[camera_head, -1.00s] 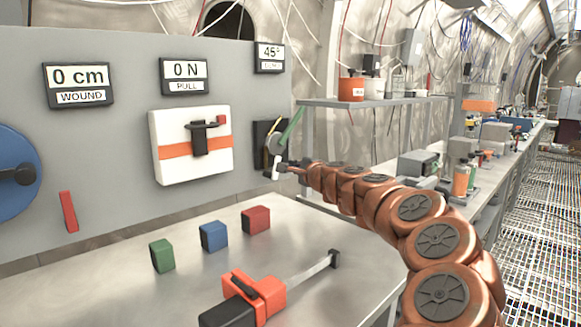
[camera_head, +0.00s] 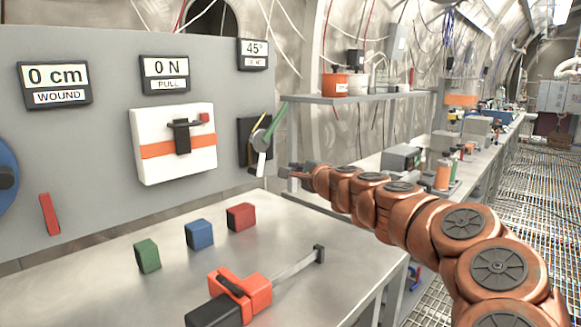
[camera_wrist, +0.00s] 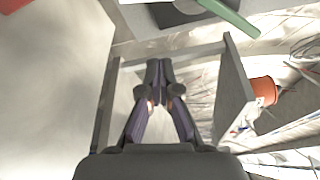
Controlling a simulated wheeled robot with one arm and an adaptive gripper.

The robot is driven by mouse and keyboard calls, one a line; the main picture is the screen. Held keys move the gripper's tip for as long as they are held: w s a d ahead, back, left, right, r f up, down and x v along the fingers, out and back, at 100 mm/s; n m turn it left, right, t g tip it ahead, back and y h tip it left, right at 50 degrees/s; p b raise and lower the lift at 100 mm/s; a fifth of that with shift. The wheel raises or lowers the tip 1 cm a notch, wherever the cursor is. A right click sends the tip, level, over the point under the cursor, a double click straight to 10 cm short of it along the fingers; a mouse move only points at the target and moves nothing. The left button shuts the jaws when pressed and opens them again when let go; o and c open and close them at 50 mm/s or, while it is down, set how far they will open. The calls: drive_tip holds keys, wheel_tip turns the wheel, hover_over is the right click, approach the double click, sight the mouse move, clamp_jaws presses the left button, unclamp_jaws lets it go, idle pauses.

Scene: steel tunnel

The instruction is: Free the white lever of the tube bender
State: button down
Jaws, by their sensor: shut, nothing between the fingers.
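The tube bender (camera_head: 258,141) is on the right end of the grey panel, with a dark plate and a round grey hub. Its white lever (camera_head: 261,164) hangs down from the hub, nearly upright. A green bar (camera_head: 274,124) slants up to the right from the hub; it also shows at the top of the wrist view (camera_wrist: 230,16). My gripper (camera_head: 284,172) is just right of the white lever, with a small gap in the picture. In the wrist view its fingers (camera_wrist: 159,68) are together, with nothing seen between them.
A 45° display (camera_head: 253,54) is above the bender. A white box with an orange band (camera_head: 152,167) is further left. A steel table (camera_head: 110,300) below bears red, blue and green blocks and an orange clamp (camera_head: 240,290). A shelf (camera_head: 340,99) is at the right.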

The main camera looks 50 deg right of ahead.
drive_tip(key=shift+s+a, duration=0.25)
drive_tip(key=shift+s, duration=0.3)
